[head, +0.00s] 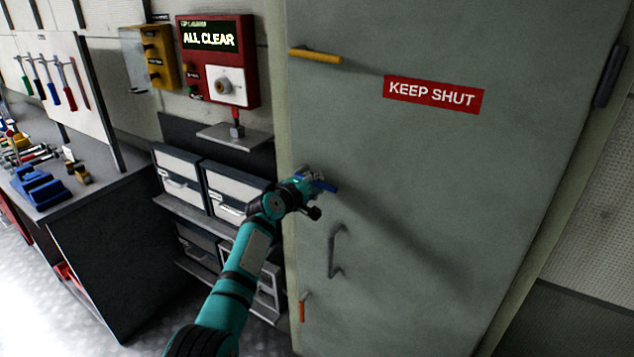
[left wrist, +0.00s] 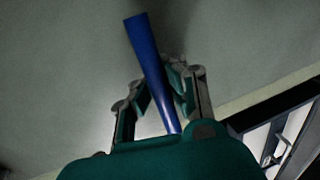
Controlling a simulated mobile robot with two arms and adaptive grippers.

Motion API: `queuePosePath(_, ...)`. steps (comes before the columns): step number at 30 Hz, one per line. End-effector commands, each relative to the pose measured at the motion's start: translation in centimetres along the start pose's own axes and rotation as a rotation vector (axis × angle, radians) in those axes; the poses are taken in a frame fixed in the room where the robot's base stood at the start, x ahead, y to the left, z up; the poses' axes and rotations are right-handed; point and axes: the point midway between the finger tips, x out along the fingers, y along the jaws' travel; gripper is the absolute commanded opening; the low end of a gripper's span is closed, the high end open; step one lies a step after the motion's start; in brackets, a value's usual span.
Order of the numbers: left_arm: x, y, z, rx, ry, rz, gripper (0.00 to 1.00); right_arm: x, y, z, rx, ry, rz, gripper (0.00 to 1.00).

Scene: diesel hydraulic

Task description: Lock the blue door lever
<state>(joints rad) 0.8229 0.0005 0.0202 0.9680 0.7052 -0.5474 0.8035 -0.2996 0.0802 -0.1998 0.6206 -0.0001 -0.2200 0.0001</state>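The blue door lever (head: 323,185) is on the grey door near its left edge, at mid height. Its free end sticks out to the right past my left gripper (head: 305,187), close to horizontal and sloping slightly down to the right. In the left wrist view the blue lever (left wrist: 148,55) runs between the two bent fingers of my left gripper (left wrist: 158,85), which close in on it from both sides and look to touch it. The lever's pivot end is hidden by the gripper. My right gripper is not in view.
The door (head: 430,190) has a yellow lever (head: 315,54) above, an orange lever (head: 302,307) below, a grey handle (head: 334,250) and a "KEEP SHUT" sign (head: 432,94). To the left are drawers (head: 180,178), a red "ALL CLEAR" panel (head: 217,60) and a tool bench (head: 105,185).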

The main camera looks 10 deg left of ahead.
Motion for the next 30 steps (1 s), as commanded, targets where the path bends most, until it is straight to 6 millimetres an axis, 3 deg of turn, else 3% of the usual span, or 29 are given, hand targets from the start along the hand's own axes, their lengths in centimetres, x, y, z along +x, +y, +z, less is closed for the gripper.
queuePosePath(20, -0.12, 0.14, -0.19, -0.071, -0.011, -0.003, 0.0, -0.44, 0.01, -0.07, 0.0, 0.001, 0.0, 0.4)
queuePosePath(30, -0.11, 0.3, -0.16, -0.067, -0.011, -0.001, 0.4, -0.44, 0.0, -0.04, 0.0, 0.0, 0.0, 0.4)
